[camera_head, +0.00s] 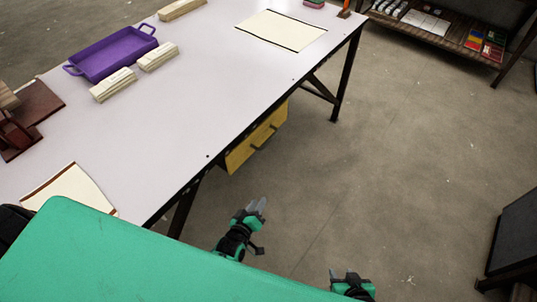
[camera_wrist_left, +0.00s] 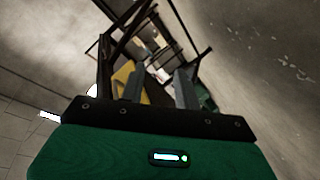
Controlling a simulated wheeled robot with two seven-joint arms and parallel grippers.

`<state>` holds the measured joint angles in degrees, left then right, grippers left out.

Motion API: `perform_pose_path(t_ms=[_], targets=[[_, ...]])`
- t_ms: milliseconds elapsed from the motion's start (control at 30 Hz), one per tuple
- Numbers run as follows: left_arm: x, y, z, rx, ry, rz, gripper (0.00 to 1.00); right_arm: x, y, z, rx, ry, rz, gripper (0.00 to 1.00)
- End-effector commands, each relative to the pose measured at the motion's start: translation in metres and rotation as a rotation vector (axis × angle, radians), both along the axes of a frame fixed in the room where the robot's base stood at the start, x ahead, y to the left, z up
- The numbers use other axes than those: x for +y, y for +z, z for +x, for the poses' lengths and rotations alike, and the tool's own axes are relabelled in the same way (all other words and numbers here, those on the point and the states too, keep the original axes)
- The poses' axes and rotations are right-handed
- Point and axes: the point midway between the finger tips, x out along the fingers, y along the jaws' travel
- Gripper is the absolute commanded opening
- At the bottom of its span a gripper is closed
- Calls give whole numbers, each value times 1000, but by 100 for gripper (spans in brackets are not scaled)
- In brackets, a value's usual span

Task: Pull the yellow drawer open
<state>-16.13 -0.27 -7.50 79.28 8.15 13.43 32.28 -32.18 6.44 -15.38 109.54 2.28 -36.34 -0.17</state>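The yellow drawer (camera_head: 257,137) hangs under the near long edge of the table, with a dark handle (camera_head: 263,137) on its front. It looks closed, flush with the table edge. My left gripper (camera_head: 257,207) is below and in front of the drawer, apart from it. In the left wrist view, its two fingers (camera_wrist_left: 161,90) stand apart with nothing between them, and part of the yellow drawer (camera_wrist_left: 124,74) shows beyond the left finger. My right gripper (camera_head: 343,274) is low at the bottom edge, far from the drawer; its fingers are too small to read.
The white table (camera_head: 190,105) carries a purple tray (camera_head: 112,54), pale blocks (camera_head: 158,57) and a bordered sheet (camera_head: 281,31). Table legs (camera_head: 346,75) stand right of the drawer. A shelf (camera_head: 447,38) is at the back right. Floor (camera_head: 400,150) right of the table is clear.

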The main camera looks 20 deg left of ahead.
Motion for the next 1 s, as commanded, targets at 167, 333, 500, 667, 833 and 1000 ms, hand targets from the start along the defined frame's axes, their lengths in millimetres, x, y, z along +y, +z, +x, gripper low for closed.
perform_pose_path(t_ms=[167,333,500,667,833,1000], targets=[[5,41,33,-227,63,-167,33,11,47,10,-114,7,60,40],[11,80,43,-368,91,-273,33,14,89,8,-180,11,96,40],[15,99,47,-425,101,-317,33,15,109,7,-209,13,112,40],[15,105,61,-432,101,-321,33,17,112,7,-225,15,122,40],[15,110,91,-431,100,-321,33,23,112,8,-258,18,143,40],[15,117,123,-430,100,-320,33,29,112,10,-300,21,168,40]])
